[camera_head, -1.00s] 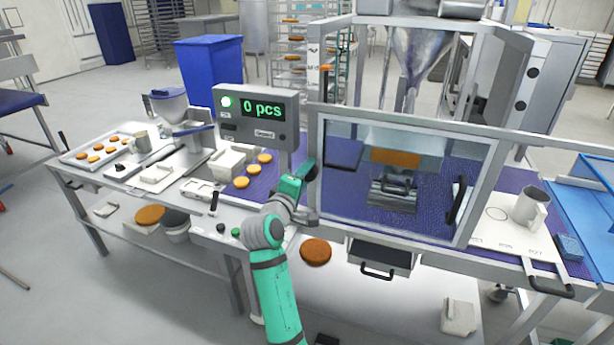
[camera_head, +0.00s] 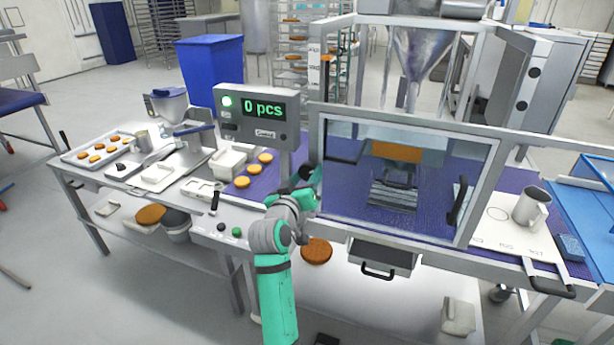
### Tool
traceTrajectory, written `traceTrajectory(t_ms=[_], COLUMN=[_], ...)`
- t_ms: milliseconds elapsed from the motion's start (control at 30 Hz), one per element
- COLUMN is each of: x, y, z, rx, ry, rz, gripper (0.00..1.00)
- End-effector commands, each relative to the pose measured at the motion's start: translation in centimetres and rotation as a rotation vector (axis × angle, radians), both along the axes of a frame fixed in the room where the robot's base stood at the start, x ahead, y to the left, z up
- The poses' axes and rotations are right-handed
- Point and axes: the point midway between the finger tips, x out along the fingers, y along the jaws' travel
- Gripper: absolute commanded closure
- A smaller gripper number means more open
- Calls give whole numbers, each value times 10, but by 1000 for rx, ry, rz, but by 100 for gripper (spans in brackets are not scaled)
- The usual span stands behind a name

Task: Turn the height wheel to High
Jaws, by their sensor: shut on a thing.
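My gripper (camera_head: 312,174) is at the end of my green and grey arm, at the left side of the machine's frame. It is small and dark here, and the fingers are partly hidden by my wrist. It is shut on what seems to be the height wheel, a dark part beside the left frame post. The wheel's marks and its setting cannot be read. The machine's display (camera_head: 262,109) shows "0 pcs" in green, with a green light at its left. Behind the clear guard (camera_head: 345,200), an orange block (camera_head: 396,153) sits above a grey ridged metal part (camera_head: 393,195).
A drawer (camera_head: 380,255) with a black handle is under the machine. Orange rounds (camera_head: 242,183) lie on the purple belt at left. A metal mug (camera_head: 530,206) stands on a white board at right. The guard and frame stand close to my arm.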

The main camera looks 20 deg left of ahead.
Motion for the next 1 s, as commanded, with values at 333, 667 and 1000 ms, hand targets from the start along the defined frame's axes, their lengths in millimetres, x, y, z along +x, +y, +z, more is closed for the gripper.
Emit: traceTrajectory(t_ms=[333,667,1000], x=[-1,-1,0], y=[5,6,2], z=[-1,-2,-2], rx=[311,512,587], ry=[-10,-17,-21], rz=[6,6,3], gripper=[77,78,77])
